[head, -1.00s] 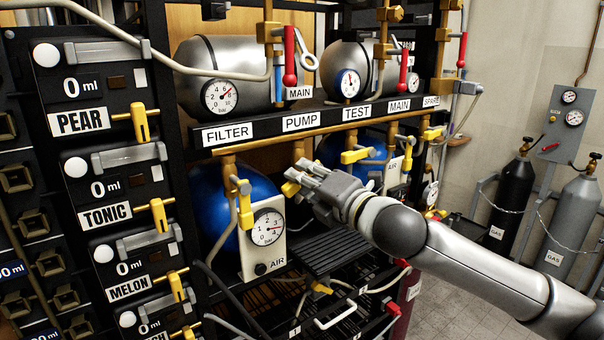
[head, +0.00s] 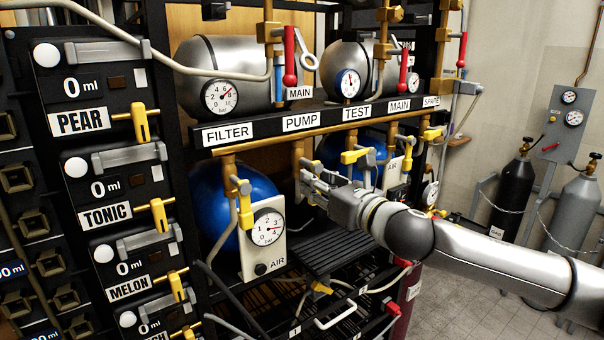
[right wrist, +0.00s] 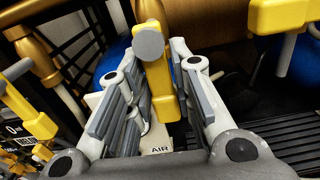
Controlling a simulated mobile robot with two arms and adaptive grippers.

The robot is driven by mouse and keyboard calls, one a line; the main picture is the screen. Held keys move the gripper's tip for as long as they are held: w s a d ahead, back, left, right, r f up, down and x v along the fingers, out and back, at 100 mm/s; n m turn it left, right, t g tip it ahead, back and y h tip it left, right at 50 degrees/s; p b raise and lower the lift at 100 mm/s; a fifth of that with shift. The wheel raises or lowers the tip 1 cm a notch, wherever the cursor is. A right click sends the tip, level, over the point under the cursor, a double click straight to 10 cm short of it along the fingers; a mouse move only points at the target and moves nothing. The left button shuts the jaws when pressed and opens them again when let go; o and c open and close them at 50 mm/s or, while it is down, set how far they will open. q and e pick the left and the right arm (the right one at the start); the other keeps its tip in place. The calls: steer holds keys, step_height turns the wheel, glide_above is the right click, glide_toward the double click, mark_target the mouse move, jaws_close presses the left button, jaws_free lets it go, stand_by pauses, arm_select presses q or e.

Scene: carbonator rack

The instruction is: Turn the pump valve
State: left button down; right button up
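The PUMP label (head: 301,122) sits on the rack shelf, with a brass pipe (head: 298,153) dropping below it. In the head view my right gripper (head: 312,187) is at the lower end of this pipe and hides most of the pump valve. In the right wrist view the yellow valve handle (right wrist: 160,75) with its round grey cap stands between the two fingers of my right gripper (right wrist: 154,88). The fingers are apart, one on each side of the handle; I cannot tell whether the pads touch it. My left gripper is not in view.
The filter valve (head: 243,190) and an AIR gauge panel (head: 263,240) are left of my gripper. The yellow test valve (head: 357,156) is close on the right. Blue tanks (head: 207,200) lie behind. A black slatted shelf (head: 325,255) is below.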

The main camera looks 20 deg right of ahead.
steer(key=shift+o, duration=1.3)
steer(key=v, duration=0.6)
steer(key=shift+p, duration=0.35)
steer(key=shift+a, duration=0.1)
